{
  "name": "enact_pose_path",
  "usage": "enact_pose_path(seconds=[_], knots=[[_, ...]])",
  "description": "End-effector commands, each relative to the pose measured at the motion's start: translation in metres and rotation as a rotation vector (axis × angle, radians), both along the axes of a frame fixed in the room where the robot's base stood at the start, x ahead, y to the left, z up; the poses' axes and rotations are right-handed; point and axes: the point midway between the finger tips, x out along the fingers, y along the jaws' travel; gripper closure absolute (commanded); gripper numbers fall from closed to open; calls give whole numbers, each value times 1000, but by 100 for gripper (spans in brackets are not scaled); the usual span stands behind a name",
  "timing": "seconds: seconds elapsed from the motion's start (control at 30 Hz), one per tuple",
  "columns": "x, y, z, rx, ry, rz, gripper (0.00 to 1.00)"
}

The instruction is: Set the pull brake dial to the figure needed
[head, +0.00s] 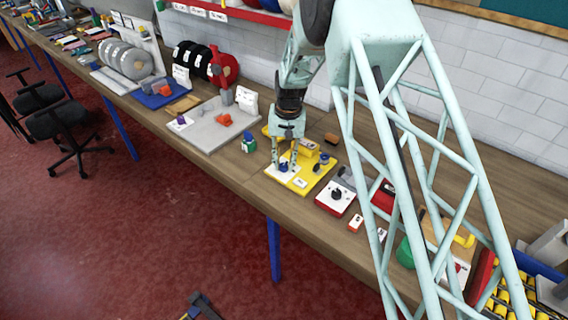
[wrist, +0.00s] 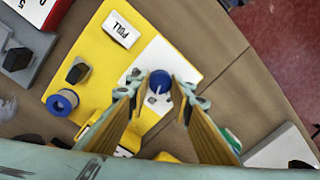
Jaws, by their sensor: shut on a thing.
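The pull brake dial is a small round blue knob (wrist: 160,80) with a pale pointer mark, on a white face plate (wrist: 151,57). The plate is on a yellow board (wrist: 92,50) with a white label reading PULL (wrist: 121,30). In the wrist view my gripper (wrist: 161,88) has a fingertip on each side of the knob and is shut on it. In the head view my gripper (head: 284,167) reaches down to the yellow board (head: 313,179) on the bench. The figures around the dial are too small or hidden to read.
On the same board are a blue spool (wrist: 62,102) and a black knob (wrist: 78,70). A white and red unit with a black knob (head: 336,197) stands to the right. A grey plate (head: 205,132) and a green and blue bottle-like thing (head: 249,143) are to the left.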

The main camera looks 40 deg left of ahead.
Motion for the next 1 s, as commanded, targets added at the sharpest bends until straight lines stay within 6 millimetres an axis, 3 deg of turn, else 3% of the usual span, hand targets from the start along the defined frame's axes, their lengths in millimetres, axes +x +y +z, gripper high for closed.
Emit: enact_pose_path(seconds=[0.37,1.0], knots=[[0,0,-1,0,0,134,90],[1,1,-1,0,0,601,90]])
